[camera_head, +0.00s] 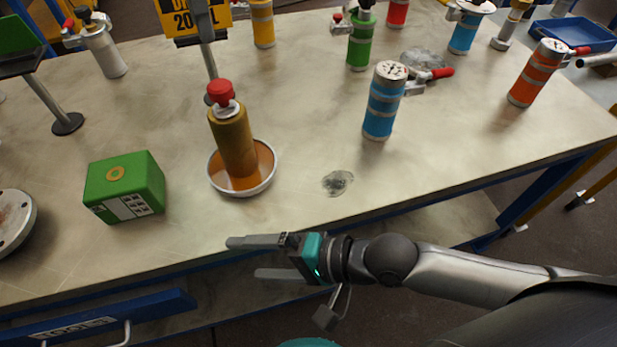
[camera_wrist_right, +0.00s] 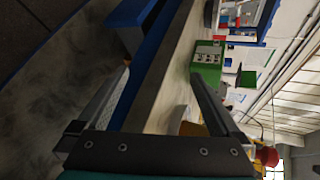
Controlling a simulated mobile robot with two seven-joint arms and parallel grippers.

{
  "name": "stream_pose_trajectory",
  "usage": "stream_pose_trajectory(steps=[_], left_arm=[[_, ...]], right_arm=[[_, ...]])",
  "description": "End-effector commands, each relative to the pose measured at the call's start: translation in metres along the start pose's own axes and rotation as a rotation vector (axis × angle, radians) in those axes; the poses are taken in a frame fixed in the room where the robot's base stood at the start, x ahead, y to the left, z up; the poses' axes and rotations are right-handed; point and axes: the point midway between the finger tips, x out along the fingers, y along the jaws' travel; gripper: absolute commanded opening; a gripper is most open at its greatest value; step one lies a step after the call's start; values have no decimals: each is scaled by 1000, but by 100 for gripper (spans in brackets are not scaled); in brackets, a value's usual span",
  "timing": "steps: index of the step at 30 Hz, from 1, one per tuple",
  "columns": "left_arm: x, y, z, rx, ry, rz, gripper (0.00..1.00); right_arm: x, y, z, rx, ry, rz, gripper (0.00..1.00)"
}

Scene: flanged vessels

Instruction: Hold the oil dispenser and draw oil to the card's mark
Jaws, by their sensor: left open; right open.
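The likely oil dispenser, an amber-brown cylinder (camera_head: 234,143) with a red top (camera_head: 221,92), stands slightly tilted in a shallow white-rimmed dish (camera_head: 262,184) near the table's front. The dish has amber colour inside. My right gripper (camera_head: 243,257) is open and empty in front of the table edge, nearer than the dish, fingers pointing left. In the right wrist view its fingers (camera_wrist_right: 160,78) are apart. My left gripper is not in view.
A green box (camera_head: 125,187) sits left of the dish; it also shows in the right wrist view (camera_wrist_right: 207,62). A blue banded cylinder (camera_head: 383,100) stands to the right. Several other canisters stand farther back. The table front right of the dish is mostly clear, with a dark stain.

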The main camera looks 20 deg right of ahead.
Motion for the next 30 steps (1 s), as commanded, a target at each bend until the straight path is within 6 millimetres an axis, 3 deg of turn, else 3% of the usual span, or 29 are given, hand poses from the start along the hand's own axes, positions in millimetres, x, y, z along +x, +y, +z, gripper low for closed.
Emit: stream_pose_trajectory(steps=[6, 10, 21, 30], left_arm=[[0, 0, 0, 0, 0, 0, 50], [0, 0, 0, 0, 0, 0, 50], [0, 0, 0, 0, 0, 0, 50], [0, 0, 0, 0, 0, 0, 50]], right_arm=[[-26, -43, -17, 366, 13, -239, 100], [-41, -56, -34, 630, 5, -353, 100], [-77, -60, -88, 1277, -36, -586, 100], [-85, -60, -106, 1442, -56, -654, 100]])
